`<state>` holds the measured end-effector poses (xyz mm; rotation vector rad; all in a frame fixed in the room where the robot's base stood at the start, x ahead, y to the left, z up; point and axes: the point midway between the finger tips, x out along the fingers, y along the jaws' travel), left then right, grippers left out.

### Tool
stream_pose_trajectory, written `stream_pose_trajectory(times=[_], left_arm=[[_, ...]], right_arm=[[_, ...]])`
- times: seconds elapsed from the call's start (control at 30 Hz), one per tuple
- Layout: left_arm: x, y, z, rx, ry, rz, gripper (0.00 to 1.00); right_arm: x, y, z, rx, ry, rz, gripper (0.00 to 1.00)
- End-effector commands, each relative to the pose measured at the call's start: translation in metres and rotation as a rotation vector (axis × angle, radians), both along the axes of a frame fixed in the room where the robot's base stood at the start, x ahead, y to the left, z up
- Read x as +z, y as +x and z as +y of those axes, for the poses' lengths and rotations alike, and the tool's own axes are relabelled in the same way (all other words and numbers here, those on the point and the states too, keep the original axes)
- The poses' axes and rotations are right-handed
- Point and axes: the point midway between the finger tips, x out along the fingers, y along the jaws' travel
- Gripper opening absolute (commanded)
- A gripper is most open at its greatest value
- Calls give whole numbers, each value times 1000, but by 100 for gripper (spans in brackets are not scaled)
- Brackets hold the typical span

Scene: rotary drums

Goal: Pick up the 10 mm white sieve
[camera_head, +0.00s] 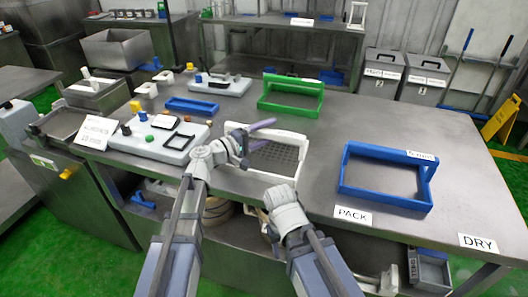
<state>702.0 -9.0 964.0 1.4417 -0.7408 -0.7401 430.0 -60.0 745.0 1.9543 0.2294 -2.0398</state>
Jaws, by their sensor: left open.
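The white sieve (272,176), a white frame with a dark mesh floor and a raised handle bar, lies on the steel table near its front edge. My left gripper (262,135) is open at the sieve's upper left side, its two fingers pointing right. I cannot tell if the fingers touch the frame or have the bar between them. My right gripper (283,203) is just below the sieve in the picture, by the table edge; its fingers are hidden. No size marking is readable on the sieve.
A blue sieve (385,198) stands right of the white one, a green sieve (291,106) behind. PACK (353,216) and DRY (478,243) signs lie along the front edge. White control panels (158,136) stand at left.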

Motion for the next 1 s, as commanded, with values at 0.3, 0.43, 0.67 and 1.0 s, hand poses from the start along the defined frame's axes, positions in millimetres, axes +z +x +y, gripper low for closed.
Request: stream_pose_trajectory(times=[0.3,0.43,0.67,1.0], left_arm=[[1,10,-14,0,0,0,68],[1,10,-14,0,0,0,57],[1,10,-14,0,0,0,32],[1,10,-14,0,0,0,0]], right_arm=[[1,0,0,0,0,0,50],[1,0,0,0,0,0,50],[1,0,0,0,0,0,50],[1,0,0,0,0,0,50]])
